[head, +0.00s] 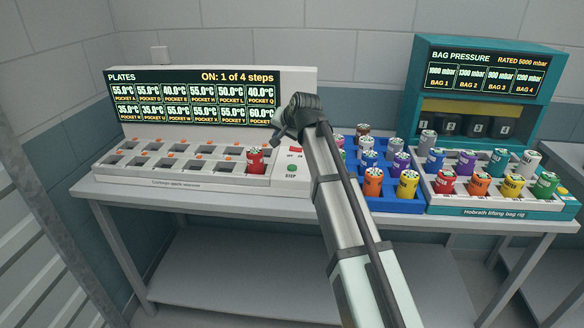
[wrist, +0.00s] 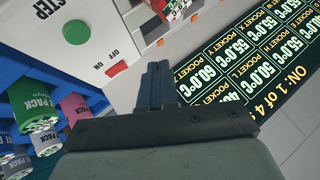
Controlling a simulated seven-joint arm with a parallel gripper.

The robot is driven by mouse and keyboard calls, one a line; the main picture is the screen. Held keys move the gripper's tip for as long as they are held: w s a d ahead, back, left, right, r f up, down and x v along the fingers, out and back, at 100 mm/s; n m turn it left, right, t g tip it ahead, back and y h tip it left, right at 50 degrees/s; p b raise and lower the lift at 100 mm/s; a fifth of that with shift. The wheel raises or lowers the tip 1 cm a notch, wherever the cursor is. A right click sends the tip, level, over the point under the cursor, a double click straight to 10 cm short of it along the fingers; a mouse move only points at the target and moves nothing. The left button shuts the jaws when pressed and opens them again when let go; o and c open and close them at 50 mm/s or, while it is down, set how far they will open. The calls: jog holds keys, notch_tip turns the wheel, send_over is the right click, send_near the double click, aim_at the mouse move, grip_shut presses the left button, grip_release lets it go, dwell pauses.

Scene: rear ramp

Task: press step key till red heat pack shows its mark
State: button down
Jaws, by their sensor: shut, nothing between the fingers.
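The red heat pack (head: 257,160) stands upright in a front-row pocket near the right end of the plates unit (head: 180,185). No mark can be made out on it at this size. The green step key (head: 292,168) is on the unit's right end, below the red off/on switch (head: 295,150). The key also shows clear of my fingers in the wrist view (wrist: 76,32). My gripper (head: 279,137) is shut and empty, above the right end of the unit, apart from the key. Its closed fingers show in the wrist view (wrist: 158,68).
The plates display (head: 195,97) reads "ON: 1 of 4 steps" above pocket temperatures. A blue rack (head: 395,204) of coloured packs stands close right of the unit. Further right is the teal bag pressure rig (head: 480,85) with several more packs. My arm crosses in front of the rack.

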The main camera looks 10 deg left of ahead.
jog(key=r, duration=0.1)
send_over(294, 168)
dwell(0.4)
jog(key=shift+f, duration=4.4)
jog(key=shift+f, duration=0.1)
jog(key=shift+f, duration=0.3)
jog(key=shift+f, duration=0.45)
jog(key=shift+r, duration=0.85)
